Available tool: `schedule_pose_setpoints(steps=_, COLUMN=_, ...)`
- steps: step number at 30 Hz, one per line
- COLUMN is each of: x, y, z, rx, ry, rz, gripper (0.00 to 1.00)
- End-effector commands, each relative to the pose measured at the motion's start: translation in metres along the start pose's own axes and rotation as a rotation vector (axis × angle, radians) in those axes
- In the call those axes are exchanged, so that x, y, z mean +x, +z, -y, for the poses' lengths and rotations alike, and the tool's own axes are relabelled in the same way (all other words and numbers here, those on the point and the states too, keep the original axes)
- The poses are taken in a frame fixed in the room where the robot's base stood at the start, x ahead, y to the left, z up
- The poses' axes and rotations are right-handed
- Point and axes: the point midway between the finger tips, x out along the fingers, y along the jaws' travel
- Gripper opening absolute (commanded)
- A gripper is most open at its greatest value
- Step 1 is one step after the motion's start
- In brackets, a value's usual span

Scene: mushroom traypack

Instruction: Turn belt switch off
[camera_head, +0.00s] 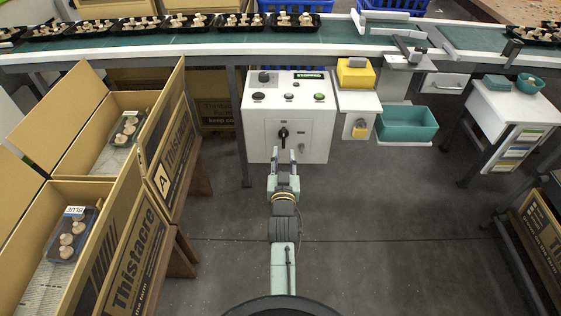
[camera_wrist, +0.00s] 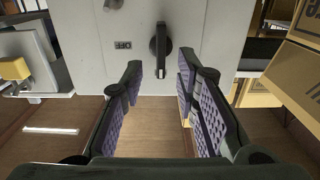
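The belt switch is a black rotary knob (camera_head: 283,133) on the front plate of the white control box (camera_head: 257,140). In the wrist view the knob (camera_wrist: 160,48) stands upright, with its bar pointing up and down and a small dark label (camera_wrist: 123,45) to its left. My gripper (camera_head: 285,156) is in front of the box, just below the knob in the head view. In the wrist view my gripper (camera_wrist: 160,80) is open and empty, its two padded fingers on either side of the knob's line. The fingers appear apart from the knob.
The box top has a black knob (camera_head: 264,77), buttons and a green-lit display (camera_head: 308,76) that seems to read "STOPPED". The belt (camera_head: 330,28) with mushroom trays runs behind. Open cartons (camera_head: 170,150) stand left. A teal bin (camera_head: 408,124) is at right. Floor around my arm is clear.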

Motion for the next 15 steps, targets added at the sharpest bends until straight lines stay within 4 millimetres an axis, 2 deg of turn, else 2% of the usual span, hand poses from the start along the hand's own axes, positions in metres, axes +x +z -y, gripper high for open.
schedule_pose_setpoints(steps=9, x=0.039, y=0.0, z=0.001, rx=0.001, ry=-0.001, rz=-0.003, gripper=0.28)
schedule_pose_setpoints(steps=15, x=0.057, y=0.0, z=0.001, rx=0.001, ry=-0.001, rz=-0.002, gripper=0.28)
